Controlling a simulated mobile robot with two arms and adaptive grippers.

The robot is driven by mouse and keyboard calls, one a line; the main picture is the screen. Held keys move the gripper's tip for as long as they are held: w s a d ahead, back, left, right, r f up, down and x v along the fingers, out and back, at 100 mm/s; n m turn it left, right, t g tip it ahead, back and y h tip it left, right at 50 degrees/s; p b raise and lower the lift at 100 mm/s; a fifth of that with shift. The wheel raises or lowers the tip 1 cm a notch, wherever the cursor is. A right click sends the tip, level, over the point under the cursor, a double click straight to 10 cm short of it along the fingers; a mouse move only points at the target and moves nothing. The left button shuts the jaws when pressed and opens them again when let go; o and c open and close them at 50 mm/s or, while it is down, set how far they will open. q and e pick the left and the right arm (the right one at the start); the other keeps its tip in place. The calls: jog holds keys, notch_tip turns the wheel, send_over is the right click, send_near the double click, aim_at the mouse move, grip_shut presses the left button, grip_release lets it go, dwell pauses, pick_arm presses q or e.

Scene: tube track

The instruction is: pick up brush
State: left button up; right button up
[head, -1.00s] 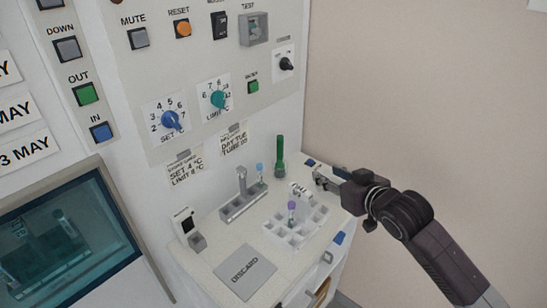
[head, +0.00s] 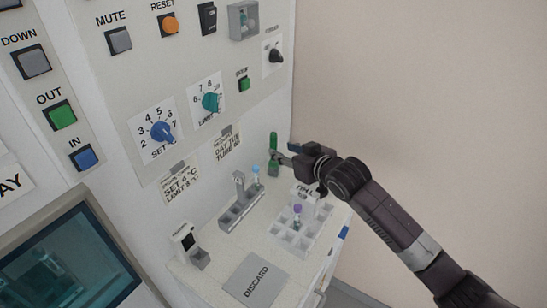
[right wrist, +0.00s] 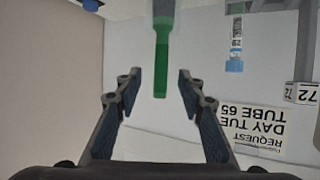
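The brush (head: 273,141) shows as an upright green handle at the back right of the white counter, close to the panel wall. My right gripper (head: 278,157) is at the handle, coming from the right and covering part of it. In the right wrist view, the green brush handle (right wrist: 162,62) appears between the two fingers of my right gripper (right wrist: 158,84). The fingers are apart, with a gap on each side of the handle. The brush's lower part is hard to make out. My left gripper is not in view.
A grey holder (head: 237,212) with a blue-capped tube (head: 255,174) stands left of the brush. A white rack (head: 291,241) with a purple-capped tube is in front. A grey DISCARD mat (head: 255,279) lies at the front. The control panel wall (head: 200,130) rises close behind.

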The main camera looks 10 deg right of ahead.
aim_at(275, 147)
jog(key=shift+p+x, duration=0.35)
jog(key=shift+x, duration=3)
jog(key=shift+a, duration=0.1)
grip_shut()
